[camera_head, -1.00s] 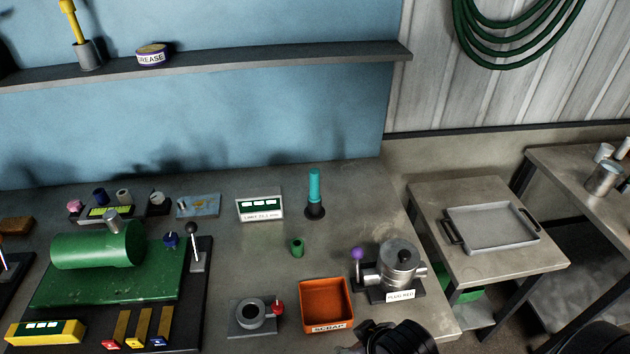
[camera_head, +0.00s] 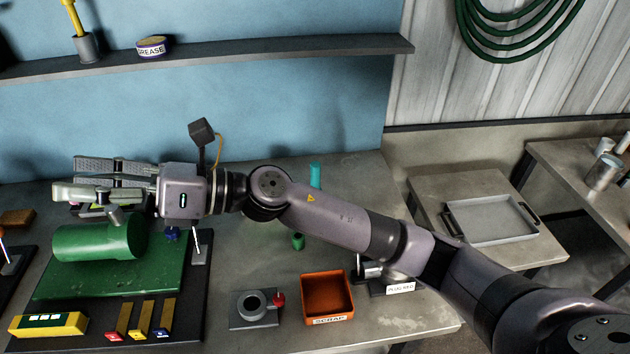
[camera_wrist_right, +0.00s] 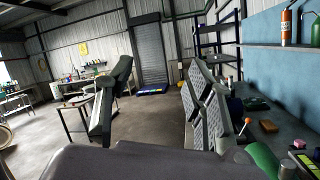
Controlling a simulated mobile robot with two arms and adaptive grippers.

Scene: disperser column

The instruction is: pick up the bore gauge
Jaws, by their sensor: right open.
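My right gripper (camera_head: 66,178) reaches across the bench from the right, its open fingers pointing left above the back of the green machine (camera_head: 95,242). In the right wrist view the two fingers (camera_wrist_right: 157,85) stand wide apart with nothing between them. An upright teal cylinder (camera_head: 315,174), possibly the bore gauge, stands at the back of the bench, right of the gripper. Only its top shows behind my right arm; its dark foot is hidden. I cannot tell for certain which thing is the bore gauge. My left gripper is not in view.
An orange scrap bin (camera_head: 327,296) and a grey fixture with a red knob (camera_head: 253,306) stand at the front. A small green part (camera_head: 298,241) sits below my forearm. A tray (camera_head: 490,220) lies on a side table. A shelf (camera_head: 210,58) runs above.

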